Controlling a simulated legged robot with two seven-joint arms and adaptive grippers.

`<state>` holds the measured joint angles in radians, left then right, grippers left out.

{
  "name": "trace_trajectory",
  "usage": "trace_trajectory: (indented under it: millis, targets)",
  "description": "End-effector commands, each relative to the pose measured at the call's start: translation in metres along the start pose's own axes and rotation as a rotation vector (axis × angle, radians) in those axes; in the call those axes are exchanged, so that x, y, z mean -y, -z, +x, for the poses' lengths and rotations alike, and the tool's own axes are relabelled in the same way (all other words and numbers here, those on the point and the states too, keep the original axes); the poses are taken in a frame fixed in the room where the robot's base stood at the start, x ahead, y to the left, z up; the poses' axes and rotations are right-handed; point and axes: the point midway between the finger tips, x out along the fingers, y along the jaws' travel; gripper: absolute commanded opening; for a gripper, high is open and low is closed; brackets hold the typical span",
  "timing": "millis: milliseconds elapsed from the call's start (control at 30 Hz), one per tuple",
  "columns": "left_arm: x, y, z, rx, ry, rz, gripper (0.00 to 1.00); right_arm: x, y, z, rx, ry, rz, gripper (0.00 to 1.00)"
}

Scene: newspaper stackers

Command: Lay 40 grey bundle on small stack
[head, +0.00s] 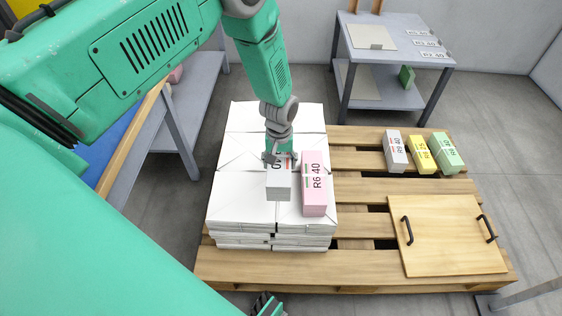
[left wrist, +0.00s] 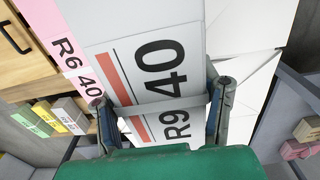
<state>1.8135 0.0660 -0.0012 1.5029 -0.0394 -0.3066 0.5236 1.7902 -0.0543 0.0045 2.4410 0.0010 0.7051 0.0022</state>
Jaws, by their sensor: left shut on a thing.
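My left gripper (head: 279,158) is shut on a grey bundle (head: 279,187) with a red stripe. In the left wrist view the bundle (left wrist: 150,62) reads R9 40 and lies between the two fingers. It is over the top of a white stack (head: 240,188) on the pallet, left of a pink bundle (head: 315,190) marked R6 40. I cannot tell whether its underside touches the stack. What seems to be my right gripper (head: 266,305) shows only as a dark tip at the bottom edge.
Another grey bundle (head: 395,150), a yellow bundle (head: 421,154) and a green bundle (head: 446,152) lie at the pallet's far right. A wooden board (head: 450,235) with two black handles lies nearer. A grey table (head: 425,55) stands behind. Slats between stack and board are bare.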

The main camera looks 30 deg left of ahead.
Motion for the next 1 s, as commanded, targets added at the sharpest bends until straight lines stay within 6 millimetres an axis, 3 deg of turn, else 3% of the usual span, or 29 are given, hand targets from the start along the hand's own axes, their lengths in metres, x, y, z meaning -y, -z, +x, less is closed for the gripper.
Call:
trace_trajectory:
  millis: [700,1000]
  targets:
    - [-0.001,0.001,0.067,-0.003,-0.001,0.0,0.06,0.001,-0.003,0.047,0.001,0.0,0.0,0.46]
    - [-0.001,0.001,0.075,-0.003,0.0,0.0,0.06,0.001,-0.003,0.052,0.001,0.0,0.0,0.46]
